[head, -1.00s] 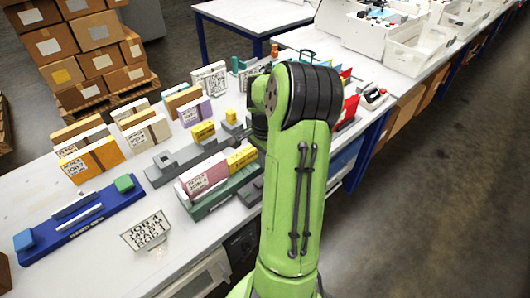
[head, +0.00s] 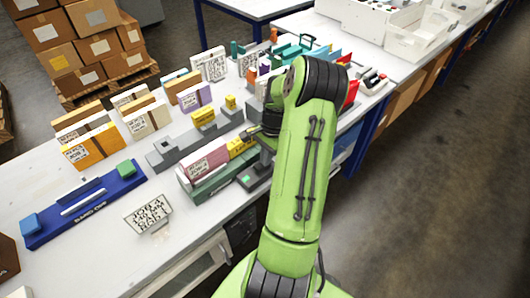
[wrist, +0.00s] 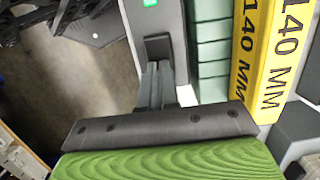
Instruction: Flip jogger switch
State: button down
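The jogger is a dark grey unit with a small green light (wrist: 150,3), seen close in the wrist view. A dark switch paddle (wrist: 158,48) stands out on its face. My gripper (wrist: 157,68) has its two grey fingers side by side with almost no gap, empty, tips at the paddle's near edge. I cannot tell whether they touch it. In the head view the jogger (head: 256,172) sits at the table's front edge, partly hidden by my green arm.
A yellow block marked 140 MM (wrist: 275,55) and a pale green ribbed part (wrist: 210,50) stand just right of the fingers in the wrist view. A job sign (head: 148,213) and a blue tray (head: 85,205) lie to the left. Bare floor lies beyond the table's front edge.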

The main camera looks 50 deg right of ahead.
jog(key=shift+s+a+f, duration=0.1)
jog(key=shift+f, duration=0.35)
jog(key=shift+s+a, duration=0.1)
jog(key=shift+a, duration=0.15)
jog(key=shift+w+a+r, duration=0.1)
jog(key=shift+w+a, duration=0.2)
jog(key=shift+a, duration=0.3)
jog(key=d+r+p, duration=0.3)
jog(key=r+p, duration=0.2)
jog(key=r, duration=0.9)
jog(key=shift+s+d+r, duration=0.3)
jog(key=shift+s+d, duration=0.05)
jog(key=shift+d, duration=0.05)
